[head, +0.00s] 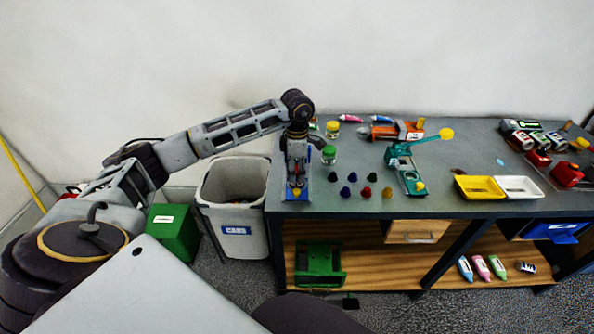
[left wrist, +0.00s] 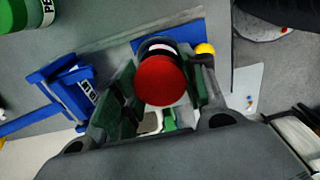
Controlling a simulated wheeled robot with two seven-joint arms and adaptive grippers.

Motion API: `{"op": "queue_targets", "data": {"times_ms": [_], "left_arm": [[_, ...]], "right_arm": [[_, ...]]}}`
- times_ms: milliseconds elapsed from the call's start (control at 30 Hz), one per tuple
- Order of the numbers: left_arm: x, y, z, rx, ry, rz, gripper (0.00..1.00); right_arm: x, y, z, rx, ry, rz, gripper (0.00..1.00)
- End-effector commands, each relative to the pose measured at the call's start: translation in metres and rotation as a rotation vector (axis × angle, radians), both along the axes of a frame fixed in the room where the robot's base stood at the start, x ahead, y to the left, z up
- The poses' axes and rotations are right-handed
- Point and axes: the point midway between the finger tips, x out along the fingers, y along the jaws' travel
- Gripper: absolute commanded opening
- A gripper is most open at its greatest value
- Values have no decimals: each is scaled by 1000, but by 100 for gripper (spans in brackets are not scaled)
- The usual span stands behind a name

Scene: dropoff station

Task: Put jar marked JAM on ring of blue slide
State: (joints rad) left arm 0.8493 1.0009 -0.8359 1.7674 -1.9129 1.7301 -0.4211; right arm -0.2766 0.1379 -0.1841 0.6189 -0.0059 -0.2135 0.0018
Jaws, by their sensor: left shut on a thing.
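My left gripper (head: 297,180) points down over the blue slide (head: 289,194) at the table's left front corner. In the left wrist view the gripper (left wrist: 163,95) is shut on a jar with a red lid (left wrist: 160,80). The lid faces the camera, and the label is too hidden to read. The blue slide (left wrist: 80,94) shows to the left of and behind the jar, with a yellow knob (left wrist: 204,49) at the right. The slide's ring is hidden, and I cannot tell whether the jar touches it. My right gripper is not in view.
A green-lidded jar (head: 328,156) and a yellow-lidded jar (head: 332,129) stand behind the slide, to its right. Several small coloured pieces (head: 366,191) lie right of it. A teal device (head: 407,170) stands farther right. A grey CANS bin (head: 231,213) stands left of the table.

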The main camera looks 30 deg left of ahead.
Motion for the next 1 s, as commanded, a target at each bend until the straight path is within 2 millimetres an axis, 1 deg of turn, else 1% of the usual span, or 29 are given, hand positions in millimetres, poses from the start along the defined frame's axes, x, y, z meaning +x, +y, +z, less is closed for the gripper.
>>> {"op": "queue_targets", "data": {"times_ms": [67, 100, 300, 667, 1000], "left_arm": [[0, 0, 0, 0, 0, 0, 17], [0, 0, 0, 0, 0, 0, 43], [0, 0, 0, 0, 0, 0, 67], [0, 0, 1, 0, 0, 0, 67], [0, 0, 16, 0, 0, 0, 67]], "right_arm": [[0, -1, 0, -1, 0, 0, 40], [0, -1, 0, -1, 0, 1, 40], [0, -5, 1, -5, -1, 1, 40], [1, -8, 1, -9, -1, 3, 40], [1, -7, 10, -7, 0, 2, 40]]}}
